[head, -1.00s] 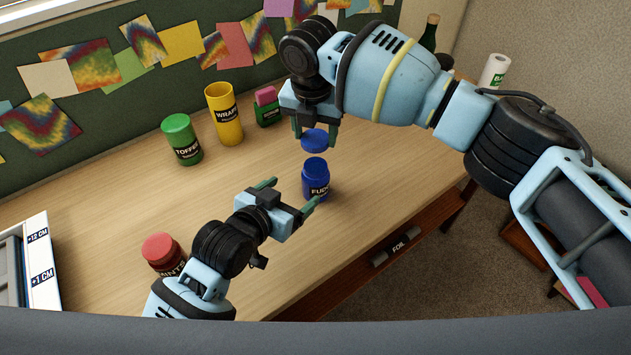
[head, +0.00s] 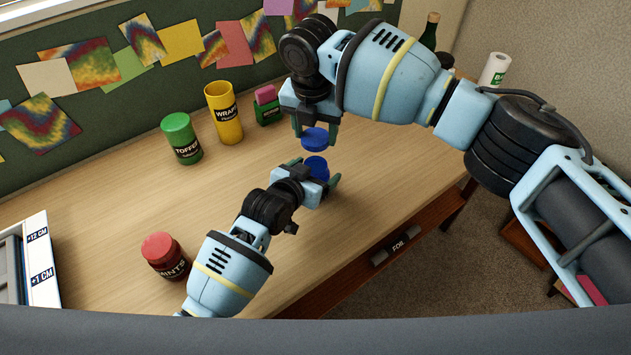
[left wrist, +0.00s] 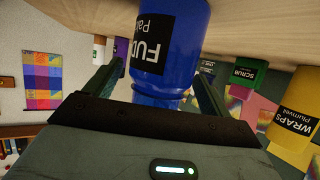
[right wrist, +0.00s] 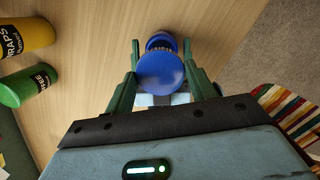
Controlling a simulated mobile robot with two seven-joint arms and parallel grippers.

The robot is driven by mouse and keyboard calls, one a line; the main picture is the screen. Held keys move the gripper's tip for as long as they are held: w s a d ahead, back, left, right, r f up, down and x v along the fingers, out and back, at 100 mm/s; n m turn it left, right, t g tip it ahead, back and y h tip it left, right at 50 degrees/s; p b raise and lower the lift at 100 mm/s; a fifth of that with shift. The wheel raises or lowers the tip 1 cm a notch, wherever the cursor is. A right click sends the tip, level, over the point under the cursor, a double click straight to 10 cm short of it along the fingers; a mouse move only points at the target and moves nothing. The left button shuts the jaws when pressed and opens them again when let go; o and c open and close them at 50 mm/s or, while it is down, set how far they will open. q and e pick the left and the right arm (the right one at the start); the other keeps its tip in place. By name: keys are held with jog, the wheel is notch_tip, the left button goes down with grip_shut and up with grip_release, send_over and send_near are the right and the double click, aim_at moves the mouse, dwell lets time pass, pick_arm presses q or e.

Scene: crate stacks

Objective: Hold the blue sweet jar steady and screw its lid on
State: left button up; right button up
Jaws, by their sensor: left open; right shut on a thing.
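The blue sweet jar (head: 316,165) stands upright on the desk, its lower part hidden behind my left gripper in the head view. In the left wrist view the jar (left wrist: 170,40), with its FUDGE-like label partly cut off, lies between the fingers. My left gripper (head: 319,172) is open, its fingers on either side of the jar, apart from it. My right gripper (head: 314,134) is shut on the blue lid (head: 315,140) and holds it just above the jar's mouth with a small gap. The lid (right wrist: 161,73) also shows in the right wrist view.
A green toffee jar (head: 182,138), a yellow wraps jar (head: 224,112) and a green scrub box with a pink top (head: 267,106) stand at the back. A red mints jar (head: 166,256) stands at the front left. The desk middle is clear.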

pick_arm(q)
jog(key=shift+w+d+f, duration=0.1)
jog(key=shift+w, duration=0.05)
jog(key=shift+c, duration=0.2)
jog(key=c, duration=1.4)
pick_arm(e)
jog(key=shift+f, duration=2.5)
